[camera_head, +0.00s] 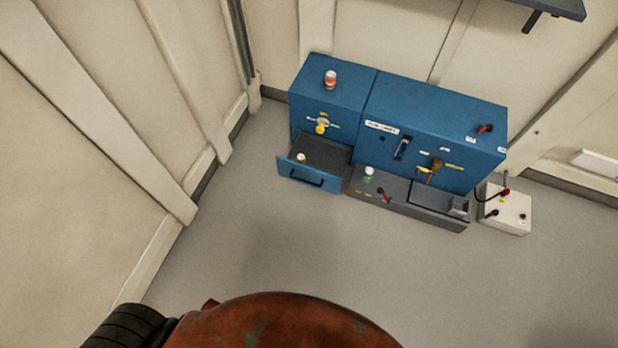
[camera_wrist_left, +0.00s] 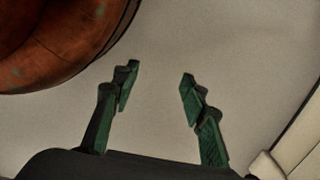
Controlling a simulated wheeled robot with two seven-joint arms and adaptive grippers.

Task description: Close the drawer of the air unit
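The blue air unit (camera_head: 440,122) stands on the floor against the wall in the head view. Its drawer (camera_head: 309,178) is pulled out at the lower left of the unit, with a dark handle on its blue front. A small pale object with a yellowish top (camera_head: 301,157) is inside the drawer. My left gripper (camera_wrist_left: 157,82) shows in the left wrist view with its two green fingers apart and nothing between them, above bare floor. Neither gripper shows in the head view, and the left gripper is not seen near the drawer.
A white bottle with an orange band (camera_head: 330,79) stands on top of the unit's left part. A grey ledge (camera_head: 400,200) runs along the unit's front. A white box (camera_head: 507,209) with a cable sits at its right. The floor (camera_head: 270,245) before the drawer is clear.

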